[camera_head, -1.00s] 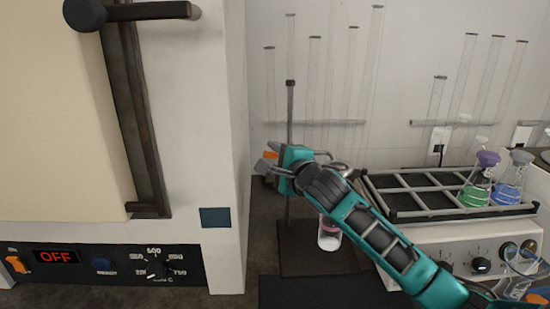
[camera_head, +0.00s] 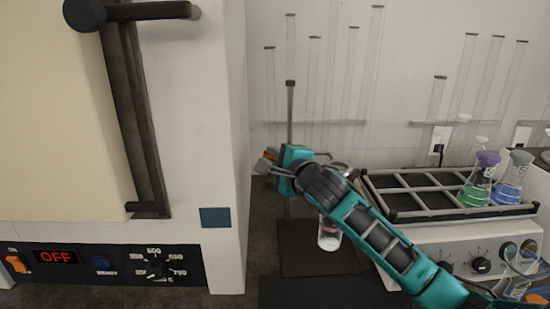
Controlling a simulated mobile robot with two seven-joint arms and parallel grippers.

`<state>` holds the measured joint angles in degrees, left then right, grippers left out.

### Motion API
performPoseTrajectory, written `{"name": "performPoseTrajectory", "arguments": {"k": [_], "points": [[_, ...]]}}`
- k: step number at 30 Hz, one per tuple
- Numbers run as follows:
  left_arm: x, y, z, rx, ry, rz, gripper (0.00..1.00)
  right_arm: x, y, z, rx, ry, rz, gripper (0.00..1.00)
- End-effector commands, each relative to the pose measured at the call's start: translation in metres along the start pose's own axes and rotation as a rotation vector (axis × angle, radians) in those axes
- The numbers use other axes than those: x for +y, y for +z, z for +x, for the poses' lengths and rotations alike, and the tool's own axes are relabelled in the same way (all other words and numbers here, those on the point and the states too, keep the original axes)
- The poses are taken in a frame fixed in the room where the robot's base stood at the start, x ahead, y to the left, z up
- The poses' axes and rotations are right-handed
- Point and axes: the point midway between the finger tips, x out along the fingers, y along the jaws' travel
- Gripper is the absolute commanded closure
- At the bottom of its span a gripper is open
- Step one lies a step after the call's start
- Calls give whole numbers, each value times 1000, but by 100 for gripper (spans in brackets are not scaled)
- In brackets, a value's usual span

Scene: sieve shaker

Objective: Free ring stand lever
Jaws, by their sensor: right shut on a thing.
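The ring stand has a thin vertical rod (camera_head: 290,103) and a dark flat base (camera_head: 305,262) on the bench. My right gripper (camera_head: 268,166) is at the rod, at the height of its clamp, and points left. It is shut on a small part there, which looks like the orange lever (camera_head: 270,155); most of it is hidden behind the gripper. A metal ring (camera_head: 338,167) shows just right of the gripper, partly behind my arm. A small jar with a pinkish top (camera_head: 328,236) stands on the base below. My left gripper is not in view.
A large furnace (camera_head: 225,130) with a lit OFF display stands close on the left of the gripper. A shaker (camera_head: 450,240) with a rack of flasks holding green and blue liquid stands at the right. Glass tubes (camera_head: 362,75) hang on the wall behind.

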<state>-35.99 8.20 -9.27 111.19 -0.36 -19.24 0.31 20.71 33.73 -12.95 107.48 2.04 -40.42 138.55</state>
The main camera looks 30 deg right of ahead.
Motion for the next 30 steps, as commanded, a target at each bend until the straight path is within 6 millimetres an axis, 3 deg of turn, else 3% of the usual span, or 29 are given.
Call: {"name": "performPoseTrajectory", "arguments": {"k": [11,30], "points": [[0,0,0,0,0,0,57,-1,0,-1,-13,-21,60,100],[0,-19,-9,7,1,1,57,-17,-4,-5,-94,-183,451,100]]}}
